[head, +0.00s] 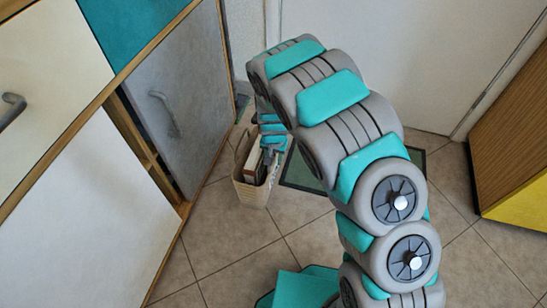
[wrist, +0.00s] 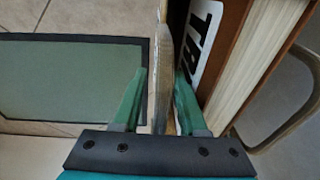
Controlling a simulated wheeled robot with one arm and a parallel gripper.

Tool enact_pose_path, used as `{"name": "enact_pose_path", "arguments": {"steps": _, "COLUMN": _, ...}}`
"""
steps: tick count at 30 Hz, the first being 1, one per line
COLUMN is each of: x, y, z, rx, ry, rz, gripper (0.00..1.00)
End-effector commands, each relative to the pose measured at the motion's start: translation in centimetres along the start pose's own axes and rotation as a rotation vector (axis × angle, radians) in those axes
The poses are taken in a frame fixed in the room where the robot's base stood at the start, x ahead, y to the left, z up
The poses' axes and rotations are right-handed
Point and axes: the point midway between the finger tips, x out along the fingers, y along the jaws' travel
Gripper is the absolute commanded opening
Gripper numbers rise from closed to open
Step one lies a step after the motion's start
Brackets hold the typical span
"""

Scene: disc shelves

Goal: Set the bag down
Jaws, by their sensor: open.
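The bag (head: 250,192), a beige open-topped carrier, stands on the tiled floor beside the grey cabinet door, with book-like items upright in it. My gripper (head: 270,143) is at its top and partly hides it. In the wrist view my gripper (wrist: 161,73) is open, with one green finger on each side of a thin pale upright strip that looks like the bag's side or handle (wrist: 164,60). The left finger stands apart from the strip. Whether the right finger touches it I cannot tell. A looped beige handle (wrist: 304,105) shows at the right.
A book with a brown cover (wrist: 232,40) stands close to the right finger. A green mat with a dark border (wrist: 65,80) lies beside the bag. Cabinets (head: 185,85) line the left, and a wood-and-yellow unit (head: 515,150) stands at the right. The front floor is clear.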

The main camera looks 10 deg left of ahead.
Motion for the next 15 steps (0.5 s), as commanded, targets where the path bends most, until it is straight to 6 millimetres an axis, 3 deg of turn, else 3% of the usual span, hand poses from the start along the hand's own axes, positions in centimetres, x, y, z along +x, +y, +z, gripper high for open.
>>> {"name": "enact_pose_path", "arguments": {"steps": 8, "x": -0.7, "y": 0.0, "z": 0.0, "rx": 0.0, "ry": 0.0, "rz": 0.0, "gripper": 0.42}}
{"name": "enact_pose_path", "arguments": {"steps": 15, "x": -3.6, "y": -0.1, "z": -0.2, "rx": 0.0, "ry": 0.005, "rz": -0.002, "gripper": 0.42}}
